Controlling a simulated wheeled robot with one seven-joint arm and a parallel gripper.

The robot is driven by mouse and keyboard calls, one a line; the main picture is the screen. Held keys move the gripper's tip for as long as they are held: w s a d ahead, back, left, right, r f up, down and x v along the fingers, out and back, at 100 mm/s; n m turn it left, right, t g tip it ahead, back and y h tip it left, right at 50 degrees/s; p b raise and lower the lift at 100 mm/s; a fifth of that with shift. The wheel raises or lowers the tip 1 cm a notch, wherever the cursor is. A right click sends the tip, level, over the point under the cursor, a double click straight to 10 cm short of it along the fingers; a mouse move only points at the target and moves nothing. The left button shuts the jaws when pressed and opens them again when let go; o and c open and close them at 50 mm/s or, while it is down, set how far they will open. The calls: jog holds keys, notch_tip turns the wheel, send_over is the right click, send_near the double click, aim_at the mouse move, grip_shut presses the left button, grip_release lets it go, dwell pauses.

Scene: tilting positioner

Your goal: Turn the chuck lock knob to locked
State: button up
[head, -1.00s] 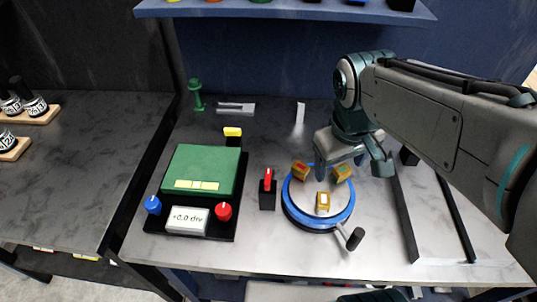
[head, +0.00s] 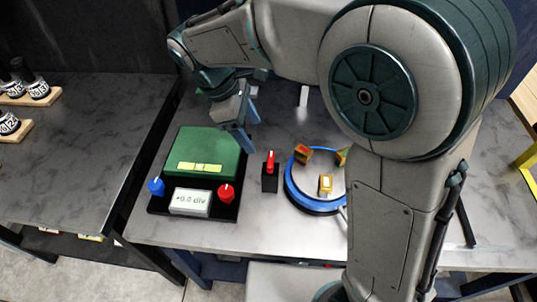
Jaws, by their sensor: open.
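A red upright lever-like knob (head: 270,161) stands on a small black block (head: 269,182), left of the round chuck. The chuck (head: 290,191) has a blue rim, a pale face and several orange-brown jaws; my arm covers its right side. I cannot read any lock marking on the red knob. My gripper (head: 244,130) is open and empty, pointing down above the right edge of the green box, up and left of the red knob. It appears apart from the knob.
The green-topped unit (head: 208,146) has a blue knob (head: 156,186), a red knob (head: 225,193) and a display (head: 190,201) reading +0.0 div. A small pale upright piece (head: 304,96) stands behind. Bare bench (head: 262,232) lies in front.

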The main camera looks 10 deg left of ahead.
aim_at(269, 159)
jog(key=x, duration=1)
jog(key=shift+d+f+p, duration=0.1)
jog(key=shift+f+p, duration=0.15)
jog(key=shift+p, duration=0.1)
jog(key=c, duration=1)
